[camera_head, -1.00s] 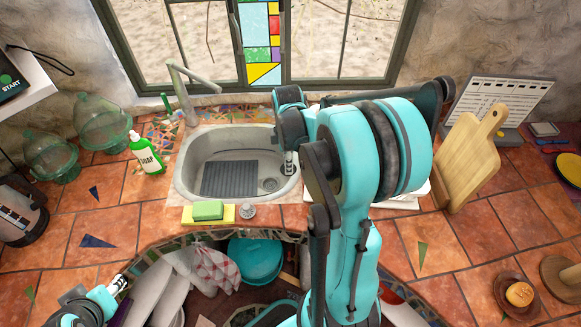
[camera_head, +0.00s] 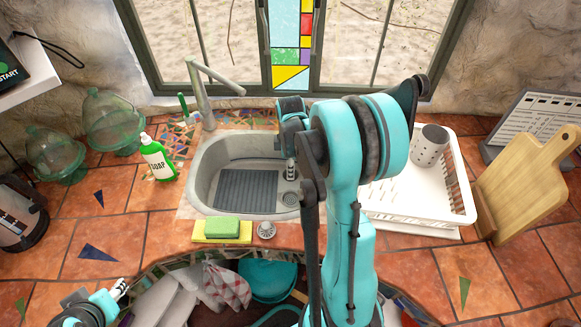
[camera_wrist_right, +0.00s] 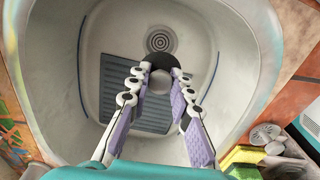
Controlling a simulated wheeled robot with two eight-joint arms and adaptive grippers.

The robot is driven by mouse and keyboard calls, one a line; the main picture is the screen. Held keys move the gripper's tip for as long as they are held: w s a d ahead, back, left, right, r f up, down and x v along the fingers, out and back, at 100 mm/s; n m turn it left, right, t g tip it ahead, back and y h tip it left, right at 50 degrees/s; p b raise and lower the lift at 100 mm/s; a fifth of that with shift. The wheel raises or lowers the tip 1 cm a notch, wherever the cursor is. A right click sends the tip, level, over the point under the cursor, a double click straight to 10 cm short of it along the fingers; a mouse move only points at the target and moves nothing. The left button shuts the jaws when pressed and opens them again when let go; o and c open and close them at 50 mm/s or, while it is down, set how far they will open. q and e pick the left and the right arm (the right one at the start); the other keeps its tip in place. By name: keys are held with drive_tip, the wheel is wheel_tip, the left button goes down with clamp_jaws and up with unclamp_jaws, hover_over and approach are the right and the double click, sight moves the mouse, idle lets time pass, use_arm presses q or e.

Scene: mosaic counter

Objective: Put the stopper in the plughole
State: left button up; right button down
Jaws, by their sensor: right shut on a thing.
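The stopper (camera_wrist_right: 156,60) shows in the right wrist view as a dark round piece with a pale round middle. My right gripper (camera_wrist_right: 160,78) is shut on it above the sink basin, and the fingertips hide part of it. The plughole (camera_wrist_right: 160,39), a round metal drain with rings, lies just beyond the stopper there. In the head view the right gripper (camera_head: 290,172) hangs over the sink (camera_head: 205,180), just behind the plughole (camera_head: 290,199) in the picture. My left gripper (camera_head: 120,288) is at the lower left, small, its opening unclear.
A grey ribbed mat (camera_head: 246,190) lies in the basin beside the plughole. A tap (camera_head: 205,95) stands behind. A green sponge (camera_head: 222,227) and a metal strainer (camera_head: 266,230) sit at the front edge. Soap (camera_head: 156,160) stands left, a white dish rack (camera_head: 440,185) right.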

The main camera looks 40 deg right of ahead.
wheel_tip(320, 180, down, 12)
drive_tip(key=b, duration=0.8)
drive_tip(key=shift+f+b, duration=0.7)
drive_tip(key=shift+b, duration=0.15)
drive_tip(key=shift+f+b, duration=0.2)
drive_tip(key=shift+b, duration=0.15)
idle(0.6)
drive_tip(key=shift+f+b, duration=0.3)
drive_tip(key=shift+f, duration=0.05)
drive_tip(key=shift+f, duration=0.2)
idle(0.5)
drive_tip(key=c, duration=0.8)
unclamp_jaws()
